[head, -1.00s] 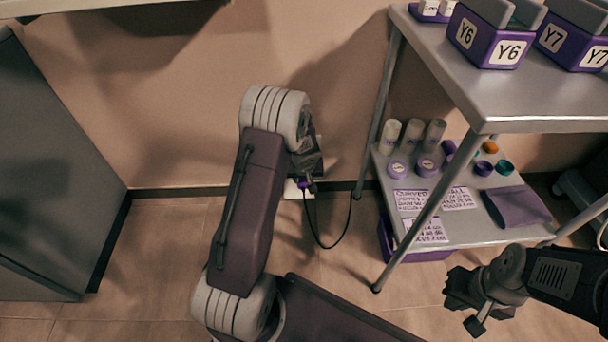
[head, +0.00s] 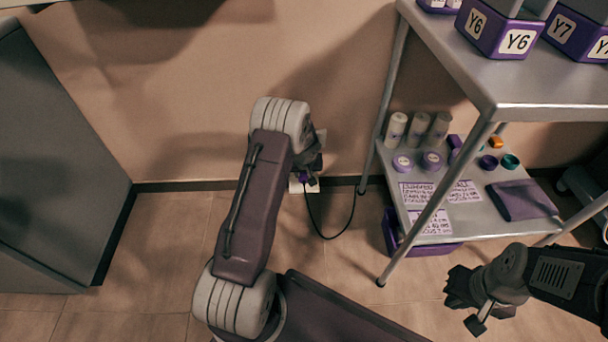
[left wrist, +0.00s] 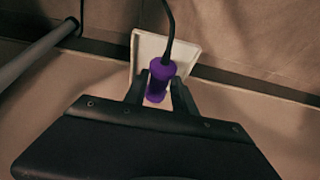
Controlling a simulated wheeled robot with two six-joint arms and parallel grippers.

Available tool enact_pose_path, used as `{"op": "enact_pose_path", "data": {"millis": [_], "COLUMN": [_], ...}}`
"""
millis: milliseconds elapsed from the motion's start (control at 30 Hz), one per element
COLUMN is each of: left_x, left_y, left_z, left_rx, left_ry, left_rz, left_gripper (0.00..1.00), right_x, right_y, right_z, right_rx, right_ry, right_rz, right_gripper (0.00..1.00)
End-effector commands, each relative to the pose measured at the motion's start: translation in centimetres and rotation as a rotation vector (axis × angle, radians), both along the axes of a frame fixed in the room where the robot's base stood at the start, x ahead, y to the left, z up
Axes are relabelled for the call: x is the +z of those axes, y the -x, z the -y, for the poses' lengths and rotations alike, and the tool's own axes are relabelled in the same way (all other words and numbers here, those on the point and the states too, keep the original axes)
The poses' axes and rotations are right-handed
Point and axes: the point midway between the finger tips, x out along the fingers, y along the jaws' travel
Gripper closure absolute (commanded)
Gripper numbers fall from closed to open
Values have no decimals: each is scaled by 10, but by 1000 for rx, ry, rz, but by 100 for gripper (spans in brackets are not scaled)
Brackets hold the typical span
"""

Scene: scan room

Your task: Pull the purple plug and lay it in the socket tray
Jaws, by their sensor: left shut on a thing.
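The purple plug (left wrist: 158,80) is between the two dark fingers of my left gripper (left wrist: 160,88), which is shut on it. Its black cord (head: 338,234) loops down to the floor and up towards the table leg. Behind the plug is a cream wall plate (left wrist: 186,50); it also shows low on the wall in the head view (head: 311,187). I cannot tell whether the plug is still seated in it. My right gripper (head: 462,302) hangs over the floor at the right; its jaw opening is unclear. I cannot make out which thing is the socket tray.
A grey metal table (head: 545,90) stands at right, with purple Y6 (head: 490,32) and Y7 bins on top. Its lower shelf (head: 468,222) holds bottles, lids, labels and a folded purple cloth (head: 522,200). A purple bin (head: 425,248) is below. A grey cabinet (head: 60,170) is at left.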

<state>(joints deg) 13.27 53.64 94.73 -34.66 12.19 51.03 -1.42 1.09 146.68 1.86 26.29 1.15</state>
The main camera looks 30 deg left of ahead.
Motion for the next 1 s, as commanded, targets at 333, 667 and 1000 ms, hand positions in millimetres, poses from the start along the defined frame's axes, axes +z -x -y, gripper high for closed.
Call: {"op": "enact_pose_path", "data": {"millis": [333,667,1000], "left_x": [-21,-24,-24], "left_y": [-4,-4,-4], "left_z": [-2,-2,-2], "left_rx": [-1,0,0], "left_ry": [0,0,0], "left_rz": [-1,0,0], "left_gripper": [100,100,43], "right_x": [-9,-10,-10], "right_y": [0,0,0], "right_z": [0,0,0], "right_rx": [0,0,0], "right_ry": [0,0,0], "right_rz": [0,0,0], "right_gripper": [100,100,100]}}
